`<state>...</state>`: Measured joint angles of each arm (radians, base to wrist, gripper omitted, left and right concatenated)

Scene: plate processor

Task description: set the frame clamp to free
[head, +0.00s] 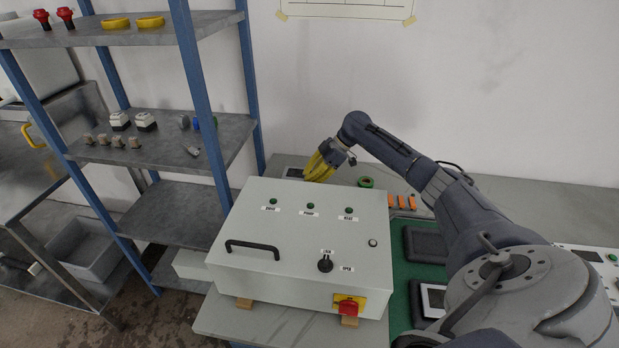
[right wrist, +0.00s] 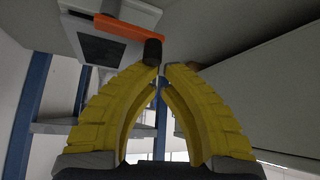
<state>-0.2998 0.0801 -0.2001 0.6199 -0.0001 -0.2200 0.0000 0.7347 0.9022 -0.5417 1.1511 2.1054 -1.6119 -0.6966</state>
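The frame clamp looks to be the orange lever (right wrist: 128,28) with a dark round end (right wrist: 152,51), on a pale unit with a dark window (right wrist: 102,48), in the right wrist view. My right gripper (right wrist: 161,68) has its yellow fingertips almost together. The dark end lies right at the tips, by the left finger; I cannot tell whether they touch. Nothing shows held between the fingers. In the head view my right gripper (head: 318,167) is behind the control box, by a small dark-topped unit (head: 295,173); the lever cannot be made out there. My left gripper is not in view.
The pale control box (head: 290,235) with a black handle, rotary switch (head: 325,263) and red switch (head: 347,307) stands in front of my right gripper. Orange pieces (head: 401,202) and a green ring (head: 366,182) lie to the right. A blue-post shelf (head: 170,205) stands left.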

